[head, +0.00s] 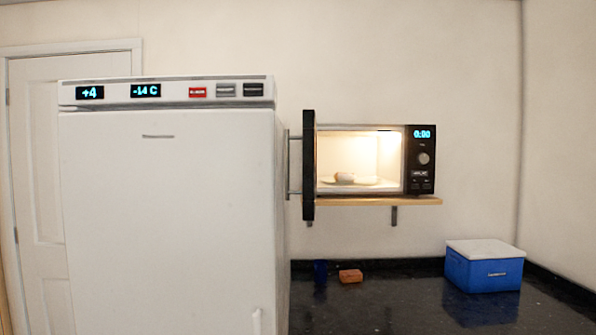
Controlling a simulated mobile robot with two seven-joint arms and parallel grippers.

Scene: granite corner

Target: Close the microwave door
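The microwave (420,160) stands on a wooden wall shelf, right of the tall white fridge. Its black door (308,166) is open, swung out toward me at the left side of the opening and seen nearly edge-on. A metal handle (294,165) is on the door's left face, close to the fridge's right edge in the picture. The lit cavity holds a small pale item (344,177) on a plate. The display reads 0:00. Neither of my grippers shows in the head view.
The white fridge (170,215) fills the left and partly borders the door side. The wooden shelf (380,201) is under the microwave. The dark granite counter (400,305) below holds a blue box with a white lid (484,268), an orange block (350,276) and a dark blue cup (320,272).

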